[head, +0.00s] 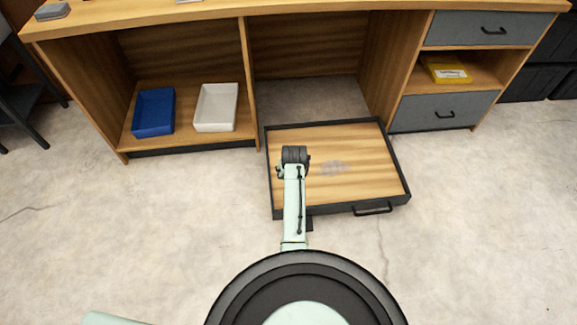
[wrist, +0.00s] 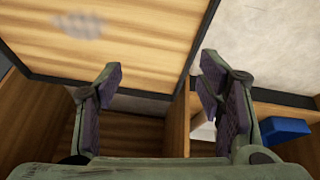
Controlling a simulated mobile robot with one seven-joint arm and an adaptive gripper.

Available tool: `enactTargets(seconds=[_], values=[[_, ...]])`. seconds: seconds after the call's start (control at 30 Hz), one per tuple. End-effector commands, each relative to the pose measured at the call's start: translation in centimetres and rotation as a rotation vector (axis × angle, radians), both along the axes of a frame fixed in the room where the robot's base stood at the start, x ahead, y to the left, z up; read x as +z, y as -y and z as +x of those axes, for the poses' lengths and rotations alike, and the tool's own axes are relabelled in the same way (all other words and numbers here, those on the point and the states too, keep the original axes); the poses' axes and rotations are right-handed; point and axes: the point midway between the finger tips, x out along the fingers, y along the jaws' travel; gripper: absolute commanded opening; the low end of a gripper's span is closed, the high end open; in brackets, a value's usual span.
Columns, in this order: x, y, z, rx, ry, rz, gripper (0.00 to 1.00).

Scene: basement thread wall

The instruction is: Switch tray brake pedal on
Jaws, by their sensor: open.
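The pulled-out tray (head: 365,150) has a wooden bottom and a dark rim, with a black handle (head: 373,208) at its front. A small dark piece (head: 310,224) sticks out below the tray's front rim beside my arm; it may be the brake pedal, but it is partly hidden and its position cannot be told. My gripper (wrist: 162,78) is open and empty in the wrist view, with the tray (wrist: 125,50) beyond its fingers. In the head view my arm reaches over the tray's left part, and the fingertips are not clear.
A wooden desk (head: 300,17) stands behind the tray. A blue bin (head: 153,112) and a white bin (head: 215,107) sit in its left compartment. Grey drawers (head: 445,110) and a yellow item (head: 445,70) are at right. The concrete floor (head: 470,240) is clear on the right.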

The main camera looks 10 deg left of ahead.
Motion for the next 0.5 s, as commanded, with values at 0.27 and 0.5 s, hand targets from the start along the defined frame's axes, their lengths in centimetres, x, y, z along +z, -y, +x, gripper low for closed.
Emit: enactTargets(seconds=[0.27,0.5], values=[[1.8,-1.3,1.2,0.015,0.053,0.012,0.62],[1.9,-1.4,1.3,0.017,0.057,0.013,0.62]])
